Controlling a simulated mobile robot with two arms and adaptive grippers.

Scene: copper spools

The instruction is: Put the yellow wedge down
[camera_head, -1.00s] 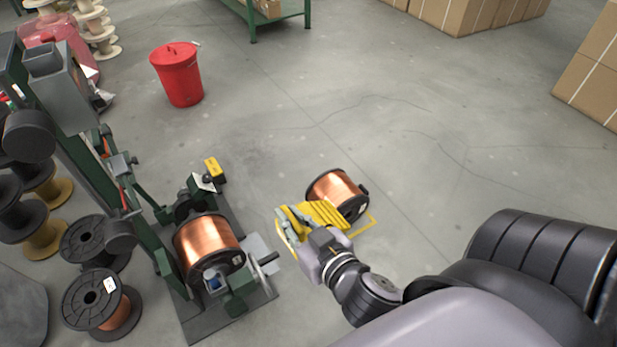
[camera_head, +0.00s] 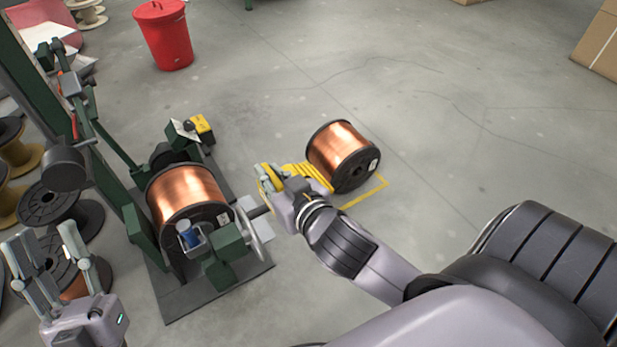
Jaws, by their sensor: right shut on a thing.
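The yellow wedge (camera_head: 308,174) is ribbed and sits low by the near left side of a copper spool (camera_head: 341,152) on the floor. My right gripper (camera_head: 268,178) is shut on the wedge's left part; its fingers hide some of it. I cannot tell whether the wedge touches the spool or the floor. My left gripper (camera_head: 47,250) is at the lower left, empty, with its fingers spread open, in front of a dark-flanged spool.
A yellow outline (camera_head: 366,194) is marked on the floor around the spool. A green machine (camera_head: 232,243) holding another copper spool (camera_head: 186,197) stands to the left. A red bin (camera_head: 163,38) is at the back. The floor behind and right of the spool is clear.

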